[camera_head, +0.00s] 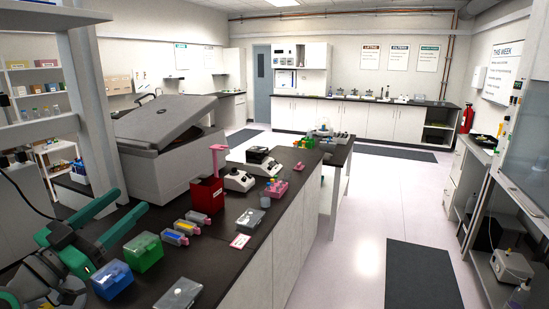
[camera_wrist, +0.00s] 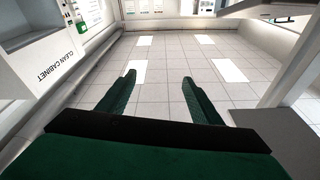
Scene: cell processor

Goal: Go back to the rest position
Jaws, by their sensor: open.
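My gripper (camera_head: 115,212) is green and shows at the left of the head view, above the near left end of the dark bench (camera_head: 205,262). Its two fingers are spread apart with nothing between them. In the wrist view my gripper (camera_wrist: 158,82) is also open and empty, with the tiled floor behind the fingers. A green-lidded box (camera_head: 143,252) and a blue-lidded box (camera_head: 112,280) stand on the bench just right of and below my gripper in the picture.
A large grey machine with a raised lid (camera_head: 160,120) stands behind my gripper. A red holder (camera_head: 207,194), small yellow and blue boxes, and a clear box (camera_head: 250,219) occupy the bench. A white upright post (camera_head: 90,100) is close at left.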

